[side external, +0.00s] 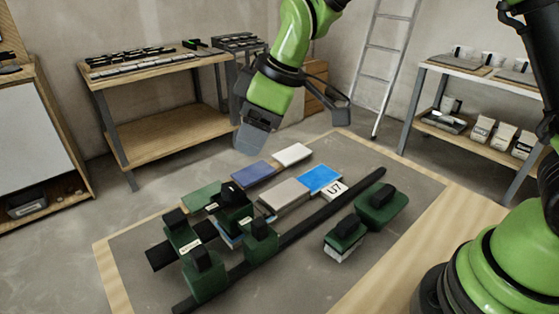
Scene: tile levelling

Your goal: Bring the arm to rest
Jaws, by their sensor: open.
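My gripper (255,143) hangs at the upper middle of the side external view, pointing down above the far side of the grey work mat (390,215). Its jaws are open, and I see nothing between them. Below it lie a blue-violet tile (251,174), a white tile (293,154), a beige tile (284,194), a bright blue tile (320,179) and a green tile (201,196). A small block marked U7 (334,190) lies beside the bright blue tile. The gripper is clear of all of them.
Several dark green blocks with black knobs, such as one at the right (381,207), stand on the mat. A long dark bar (310,220) crosses it diagonally. A workbench (155,70), a ladder (384,60) and a shelf unit (470,80) stand behind.

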